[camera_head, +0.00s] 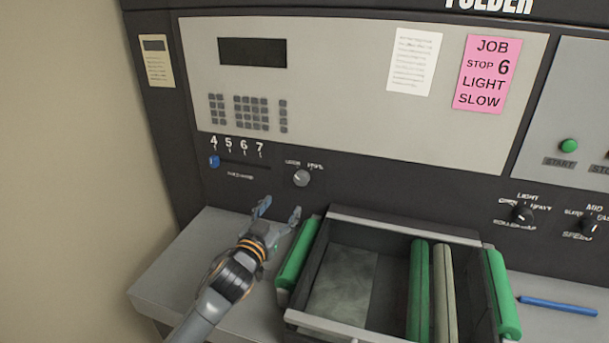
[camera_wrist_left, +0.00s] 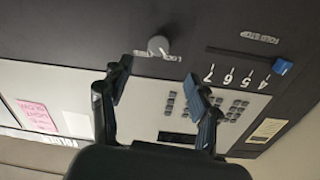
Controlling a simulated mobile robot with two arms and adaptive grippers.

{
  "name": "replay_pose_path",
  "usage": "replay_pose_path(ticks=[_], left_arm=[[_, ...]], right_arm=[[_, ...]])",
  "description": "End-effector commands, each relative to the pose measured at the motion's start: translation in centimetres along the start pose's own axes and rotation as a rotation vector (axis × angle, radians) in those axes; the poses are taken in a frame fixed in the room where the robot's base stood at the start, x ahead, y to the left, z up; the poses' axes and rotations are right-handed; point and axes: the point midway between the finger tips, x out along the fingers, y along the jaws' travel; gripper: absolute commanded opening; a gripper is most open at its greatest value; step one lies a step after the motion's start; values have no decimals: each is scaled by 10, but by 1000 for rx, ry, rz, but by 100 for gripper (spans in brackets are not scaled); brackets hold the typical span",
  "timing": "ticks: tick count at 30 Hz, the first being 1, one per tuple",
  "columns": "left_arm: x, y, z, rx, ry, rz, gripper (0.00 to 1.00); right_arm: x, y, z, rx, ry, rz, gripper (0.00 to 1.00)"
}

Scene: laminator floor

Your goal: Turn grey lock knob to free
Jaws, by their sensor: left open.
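The grey lock knob (camera_head: 301,178) sits on the dark lower panel of the folder, under small labels that look like LOCK and FREE. Its pointer direction is too small to tell. In the left wrist view the grey knob (camera_wrist_left: 157,45) shows upside down, beyond my fingertips. My left gripper (camera_head: 279,211) is open and empty, below and slightly left of the knob, apart from it. Its two fingers also show in the left wrist view (camera_wrist_left: 158,80), spread wide. My right gripper is not in view.
A blue slider (camera_head: 214,161) on a 4-to-7 scale is left of the knob. A pink note (camera_head: 487,74) reads JOB 6, STOP, LIGHT, SLOW. A blue pen-like stick (camera_head: 558,306) lies at right. The grey ledge (camera_head: 190,255) is clear at left.

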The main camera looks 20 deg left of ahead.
Motion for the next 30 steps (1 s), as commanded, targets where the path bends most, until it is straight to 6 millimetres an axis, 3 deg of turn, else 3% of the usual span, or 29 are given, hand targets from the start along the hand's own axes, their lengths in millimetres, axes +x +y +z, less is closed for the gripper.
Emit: replay_pose_path(ticks=[12,21,30], left_arm=[[63,0,-3,-1,3,1,62],[110,0,-3,0,2,1,62],[133,0,-1,-1,1,1,62]], right_arm=[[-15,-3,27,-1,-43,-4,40],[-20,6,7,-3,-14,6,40],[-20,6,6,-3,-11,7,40]])
